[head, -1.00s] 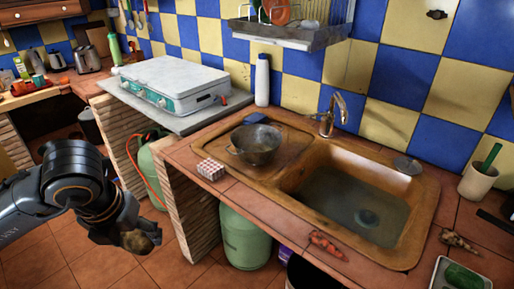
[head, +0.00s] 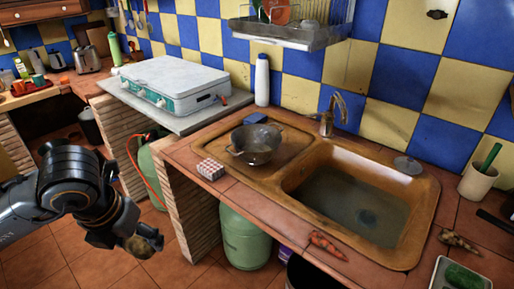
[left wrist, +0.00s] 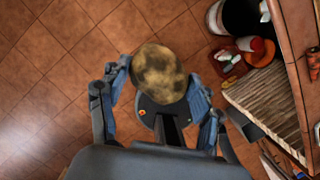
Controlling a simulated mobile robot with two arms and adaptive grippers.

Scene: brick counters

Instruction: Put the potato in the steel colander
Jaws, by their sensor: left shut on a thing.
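The potato (left wrist: 160,73) is brown and mottled. In the left wrist view it sits between the two fingers of my left gripper (left wrist: 160,92), which is shut on it. In the head view my left gripper (head: 138,243) is at the lower left with the potato (head: 152,236) at its tip, over the floor and to the left of the counter. The steel colander (head: 255,144) stands upright on the drainboard left of the sink, up and to the right of the gripper. Its inside is partly visible and looks empty. My right gripper is not in view.
A small checkered box (head: 210,170) stands on the counter edge in front of the colander. A brick support (head: 190,205) and a green gas cylinder (head: 244,238) are below. A white bottle (head: 262,80), faucet (head: 327,120) and dish rack (head: 290,35) are behind. A carrot (head: 327,245) lies at the front edge.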

